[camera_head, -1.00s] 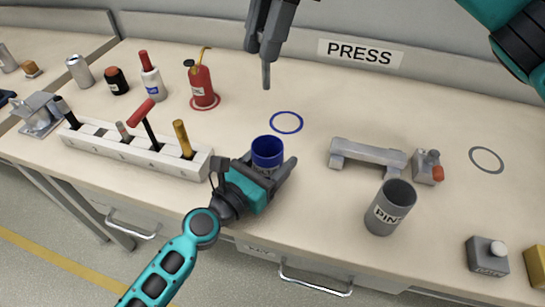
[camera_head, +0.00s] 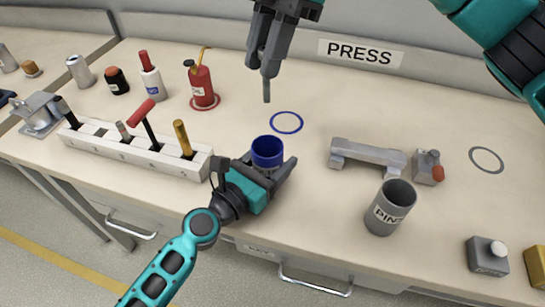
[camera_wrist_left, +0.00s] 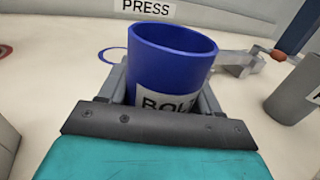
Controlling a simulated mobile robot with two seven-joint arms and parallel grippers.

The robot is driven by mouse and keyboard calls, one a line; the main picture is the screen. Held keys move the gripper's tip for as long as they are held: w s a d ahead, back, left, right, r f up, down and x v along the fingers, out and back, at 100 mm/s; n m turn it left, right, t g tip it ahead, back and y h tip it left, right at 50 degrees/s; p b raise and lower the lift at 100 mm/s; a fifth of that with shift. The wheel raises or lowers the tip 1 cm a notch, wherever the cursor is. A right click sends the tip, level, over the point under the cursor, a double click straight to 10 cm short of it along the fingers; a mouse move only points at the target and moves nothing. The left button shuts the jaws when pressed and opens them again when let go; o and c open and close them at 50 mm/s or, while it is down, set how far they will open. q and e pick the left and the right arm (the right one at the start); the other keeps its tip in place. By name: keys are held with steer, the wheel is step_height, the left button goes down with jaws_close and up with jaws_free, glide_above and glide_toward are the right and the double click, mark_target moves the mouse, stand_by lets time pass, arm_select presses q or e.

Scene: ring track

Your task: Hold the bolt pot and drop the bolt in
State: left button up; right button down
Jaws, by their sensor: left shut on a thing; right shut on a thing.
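The bolt pot (camera_head: 267,151) is a blue open cup standing upright on the bench, with a white label that shows in the left wrist view (camera_wrist_left: 165,103). My left gripper (camera_head: 277,170) is shut around the pot from the near side. My right gripper (camera_head: 266,68) is above and behind the pot, pointing down, shut on a thin grey bolt (camera_head: 266,90) that hangs from its fingertips. The bolt is in the air, apart from the pot. The inside bottom of the pot is hidden.
A blue ring mark (camera_head: 286,122) lies behind the pot. A grey PINS pot (camera_head: 390,208) and a grey bracket (camera_head: 367,157) stand to the right. A tool rack (camera_head: 135,147) and a red extinguisher-like can (camera_head: 202,87) stand to the left.

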step_height(320, 180, down, 11)
steer(key=shift+r, duration=0.2)
stand_by(1.0)
steer(key=c, duration=0.9)
jaws_free()
steer(key=v, duration=1.2)
arm_select(q)
steer(key=o, duration=1.1)
